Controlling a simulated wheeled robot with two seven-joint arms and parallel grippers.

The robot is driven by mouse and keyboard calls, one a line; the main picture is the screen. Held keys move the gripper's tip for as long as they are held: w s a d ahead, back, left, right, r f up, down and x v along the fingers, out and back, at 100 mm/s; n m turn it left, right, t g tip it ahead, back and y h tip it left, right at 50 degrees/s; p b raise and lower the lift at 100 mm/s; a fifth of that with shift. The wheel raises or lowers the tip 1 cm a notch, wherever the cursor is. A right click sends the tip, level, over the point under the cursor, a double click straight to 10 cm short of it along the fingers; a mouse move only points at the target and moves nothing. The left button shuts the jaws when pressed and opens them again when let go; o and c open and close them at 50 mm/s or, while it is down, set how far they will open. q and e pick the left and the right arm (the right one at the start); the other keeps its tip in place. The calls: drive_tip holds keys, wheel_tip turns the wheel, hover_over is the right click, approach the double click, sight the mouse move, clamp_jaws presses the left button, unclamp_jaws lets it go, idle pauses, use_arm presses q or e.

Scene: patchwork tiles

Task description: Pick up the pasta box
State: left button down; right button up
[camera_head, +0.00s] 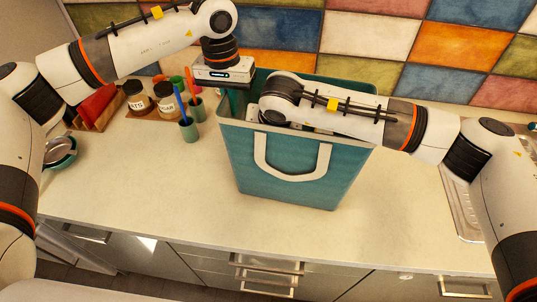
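I see no pasta box in the head view. A teal bag (240,180) with a white handle stands upright on the counter, its top open. My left gripper (229,86) points down at the bag's back left rim, and its fingertips are hidden. My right arm reaches in from the right over the bag's opening, and its wrist covers most of the opening. My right gripper is hidden behind that wrist and the bag's front wall. The inside of the bag is mostly hidden, so I cannot tell what it holds.
Two dark-lidded jars (166,98) stand left of the bag. Small teal cups (188,130) with coloured sticks are beside them. A bowl (61,152) sits at the far left, and a metal sink (462,205) at the right. The counter (150,195) front is clear. A tiled wall (370,45) closes the back.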

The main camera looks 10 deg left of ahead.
drive_tip(key=shift+f, duration=0.1)
clamp_jaws()
drive_tip(key=shift+s, duration=0.1)
idle(0.4)
drive_tip(key=shift+r, duration=0.6)
drive_tip(key=d, duration=0.4)
wheel_tip(320, 180, up, 33)
drive_tip(key=shift+f, duration=0.15)
idle(0.8)
drive_tip(key=shift+d, duration=0.1)
use_arm(q)
drive_tip(key=c, duration=1.6)
unclamp_jaws()
